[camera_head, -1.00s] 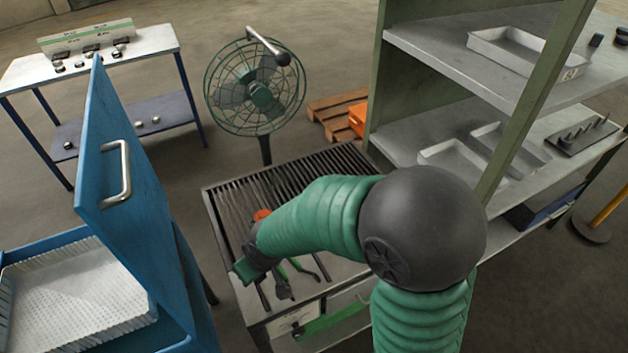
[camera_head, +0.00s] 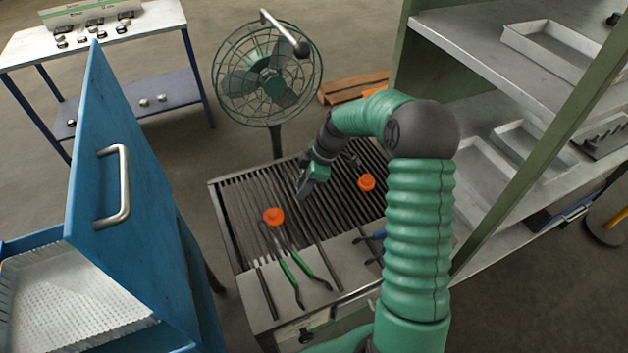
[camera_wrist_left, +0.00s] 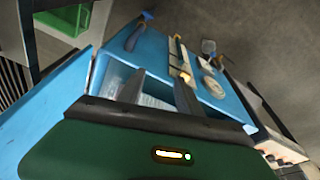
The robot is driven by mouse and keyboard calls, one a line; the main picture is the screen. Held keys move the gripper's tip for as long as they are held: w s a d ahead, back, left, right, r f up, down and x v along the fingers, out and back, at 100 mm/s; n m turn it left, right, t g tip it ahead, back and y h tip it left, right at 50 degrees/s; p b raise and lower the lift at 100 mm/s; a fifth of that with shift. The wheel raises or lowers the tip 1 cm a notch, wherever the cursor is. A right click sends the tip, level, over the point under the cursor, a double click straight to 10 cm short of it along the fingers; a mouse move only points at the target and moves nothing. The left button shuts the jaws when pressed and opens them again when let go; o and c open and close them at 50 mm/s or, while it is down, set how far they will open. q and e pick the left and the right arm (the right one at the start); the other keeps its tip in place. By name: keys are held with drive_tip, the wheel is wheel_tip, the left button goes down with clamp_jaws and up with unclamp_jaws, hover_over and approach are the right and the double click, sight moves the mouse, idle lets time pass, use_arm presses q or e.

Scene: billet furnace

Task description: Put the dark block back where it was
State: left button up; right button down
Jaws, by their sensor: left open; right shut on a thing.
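My right gripper (camera_head: 305,191) is above the slatted grate (camera_head: 240,228), left of its middle, with its fingers pointing down and left. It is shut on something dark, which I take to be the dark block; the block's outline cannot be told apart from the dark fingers. Two orange pieces (camera_head: 273,216) (camera_head: 366,182) sit on the grate, one to the front left of this gripper and one to its right. My left gripper (camera_wrist_left: 158,90) shows in the left wrist view, open and empty, with its fingers over the blue cabinet area.
Green-handled tongs (camera_head: 290,272) lie on the grate table's front. A blue door (camera_head: 130,215) stands at the left above a white-lined tray (camera_head: 60,300). A fan (camera_head: 268,75) stands behind the grate. Shelves with grey trays (camera_head: 545,45) rise at the right.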

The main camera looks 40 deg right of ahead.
hover_over(315, 189)
drive_tip(key=shift+d+f+p, duration=0.1)
drive_tip(key=shift+f+p, duration=0.2)
drive_tip(key=shift+p, duration=0.05)
wheel_tip(315, 189, down, 3)
drive_tip(key=shift+s+r, duration=0.1)
drive_tip(key=shift+a+f, duration=0.2)
drive_tip(key=shift+f, duration=0.15)
drive_tip(key=shift+f, duration=0.1)
drive_tip(key=c, duration=1.1)
unclamp_jaws()
